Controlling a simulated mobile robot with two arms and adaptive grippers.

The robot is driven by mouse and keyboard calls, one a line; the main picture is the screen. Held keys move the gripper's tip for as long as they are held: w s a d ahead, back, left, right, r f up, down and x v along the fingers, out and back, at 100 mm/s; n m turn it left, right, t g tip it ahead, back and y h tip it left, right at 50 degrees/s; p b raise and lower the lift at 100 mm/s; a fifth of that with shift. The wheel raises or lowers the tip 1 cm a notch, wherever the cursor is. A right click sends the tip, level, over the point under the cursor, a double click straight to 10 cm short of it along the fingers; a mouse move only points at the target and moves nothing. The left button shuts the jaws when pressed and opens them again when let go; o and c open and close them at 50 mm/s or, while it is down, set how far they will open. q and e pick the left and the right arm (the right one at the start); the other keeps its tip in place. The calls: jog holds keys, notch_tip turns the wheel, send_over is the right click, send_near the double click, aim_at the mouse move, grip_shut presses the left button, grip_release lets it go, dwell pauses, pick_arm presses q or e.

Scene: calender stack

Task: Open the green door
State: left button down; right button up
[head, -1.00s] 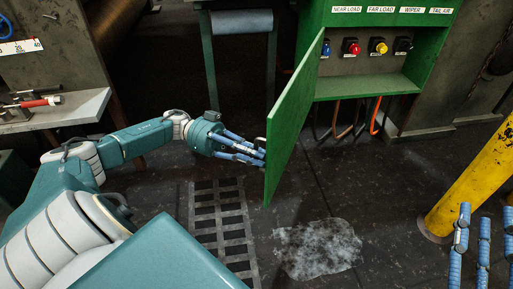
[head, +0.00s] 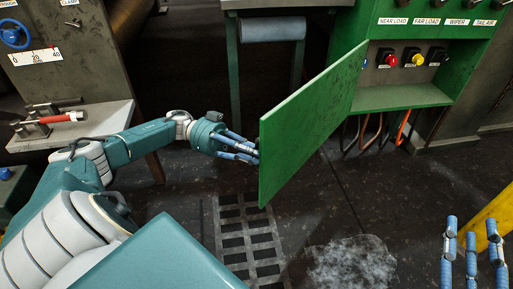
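The green door (head: 305,130) is a flat panel in the head view. It stands swung out from the left side of the green cabinet (head: 400,97), whose inside is open to view. My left gripper (head: 255,153) is at the door's free left edge. Its blue fingers reach the edge and their tips are partly hidden by the panel, so I cannot tell whether they grip anything. My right gripper (head: 470,250) is at the bottom right, well apart from the door, with blue fingers spread and empty.
Red and yellow buttons (head: 418,60) sit inside the cabinet. A bench with a red-handled tool (head: 62,118) is at left. A floor grate (head: 250,240) and pale patch (head: 350,265) lie below the door.

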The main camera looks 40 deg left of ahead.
pick_arm(q)
jog(key=c, duration=1.7)
grip_release()
jog(key=v, duration=0.7)
jog(key=shift+s+a, duration=0.1)
jog(key=shift+a, duration=0.15)
jog(key=shift+f, duration=0.1)
